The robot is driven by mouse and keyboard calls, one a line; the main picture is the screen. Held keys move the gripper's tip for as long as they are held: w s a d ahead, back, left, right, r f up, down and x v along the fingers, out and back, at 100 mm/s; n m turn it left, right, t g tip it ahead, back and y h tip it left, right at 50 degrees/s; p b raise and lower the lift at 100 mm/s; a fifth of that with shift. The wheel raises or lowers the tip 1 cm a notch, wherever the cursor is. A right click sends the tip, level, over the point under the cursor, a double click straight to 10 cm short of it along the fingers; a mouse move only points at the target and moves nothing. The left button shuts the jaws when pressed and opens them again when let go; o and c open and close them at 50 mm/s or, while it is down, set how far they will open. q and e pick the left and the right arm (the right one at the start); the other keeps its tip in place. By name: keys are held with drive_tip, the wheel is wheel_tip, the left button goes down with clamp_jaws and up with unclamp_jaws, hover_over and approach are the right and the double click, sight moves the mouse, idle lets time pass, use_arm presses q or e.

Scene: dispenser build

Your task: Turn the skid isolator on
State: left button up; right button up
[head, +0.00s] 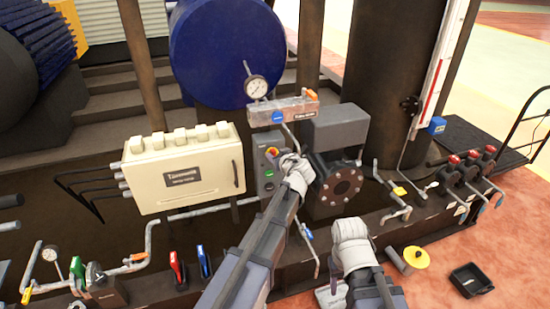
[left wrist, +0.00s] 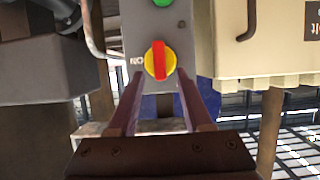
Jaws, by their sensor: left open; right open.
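The skid isolator is a red handle on a yellow round plate (head: 271,153), on the front of a narrow grey control box (head: 266,180). In the left wrist view the isolator (left wrist: 160,61) shows close up, its red handle upright in the picture. My left gripper (head: 286,160) is open just in front of the isolator. Its two fingers (left wrist: 164,105) are apart, with the handle ahead between them; contact is not visible. My right gripper (head: 350,226) is lower right, away from the isolator, open.
A cream junction box (head: 183,170) stands left of the control box. A grey box (head: 336,128) with a round flange (head: 342,184) is to the right. A pressure gauge (head: 256,88) and manifold (head: 283,110) are above. A yellow-ended spool (head: 416,257) and black tray (head: 470,280) lie lower right.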

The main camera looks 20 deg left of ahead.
use_arm(q)
drive_tip(key=shift+x, duration=1.2)
clamp_jaws()
